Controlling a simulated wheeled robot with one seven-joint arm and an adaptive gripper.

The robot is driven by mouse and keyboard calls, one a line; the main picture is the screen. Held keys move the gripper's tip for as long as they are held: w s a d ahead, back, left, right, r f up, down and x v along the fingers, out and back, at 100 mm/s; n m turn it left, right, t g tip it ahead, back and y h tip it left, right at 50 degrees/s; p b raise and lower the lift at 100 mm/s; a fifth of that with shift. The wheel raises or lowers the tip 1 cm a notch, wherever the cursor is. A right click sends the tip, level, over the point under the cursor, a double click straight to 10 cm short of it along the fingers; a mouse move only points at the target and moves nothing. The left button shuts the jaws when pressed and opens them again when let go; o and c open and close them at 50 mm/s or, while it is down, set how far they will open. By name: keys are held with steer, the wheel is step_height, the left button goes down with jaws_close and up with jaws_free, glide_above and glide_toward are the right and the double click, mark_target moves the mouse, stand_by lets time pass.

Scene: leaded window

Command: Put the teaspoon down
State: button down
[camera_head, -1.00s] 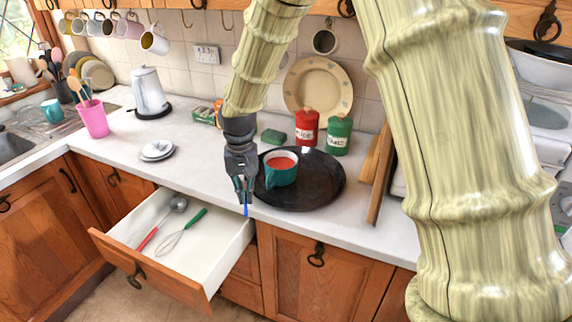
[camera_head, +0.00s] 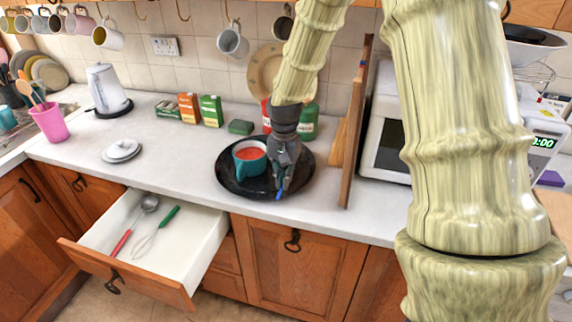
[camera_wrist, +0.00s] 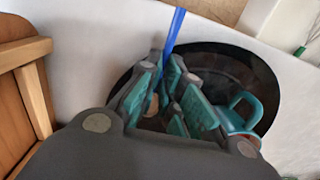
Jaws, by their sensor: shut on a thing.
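My gripper (camera_head: 281,184) is over the right part of the round black tray (camera_head: 228,181), to the right of a teal mug (camera_head: 246,168) with red-orange contents. In the wrist view, the gripper's teal finger pads (camera_wrist: 172,98) are shut on the teaspoon, whose blue handle (camera_wrist: 174,32) sticks out past the fingertips. The blue end also shows under the gripper in the head view (camera_head: 279,196). The rest of the teaspoon is largely hidden by the fingers. I cannot tell whether it touches the tray. The mug's handle (camera_wrist: 243,103) is close to the fingers in the wrist view.
A wooden board (camera_head: 355,130) stands upright right of the tray, beside a white microwave (camera_head: 388,130). Red and green canisters (camera_head: 308,124) stand behind the gripper. An open drawer (camera_head: 203,240) holds a ladle and a whisk. The counter left of the tray is largely clear.

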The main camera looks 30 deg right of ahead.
steer(key=w+d+p, duration=0.1)
steer(key=w+d, duration=0.3)
steer(key=w, duration=0.1)
steer(key=w+d+f+p, duration=0.1)
steer(key=w+d, duration=0.1)
steer(key=shift+w+p, duration=0.25)
steer(key=shift+p, duration=0.05)
steer(key=shift+f+p, duration=0.6)
steer(key=shift+f, duration=0.35)
steer(key=shift+d+f, duration=0.1)
steer(key=shift+f, duration=0.8)
steer(key=shift+r, duration=0.1)
steer(key=shift+f, duration=0.2)
steer(key=c, duration=1.6)
jaws_free()
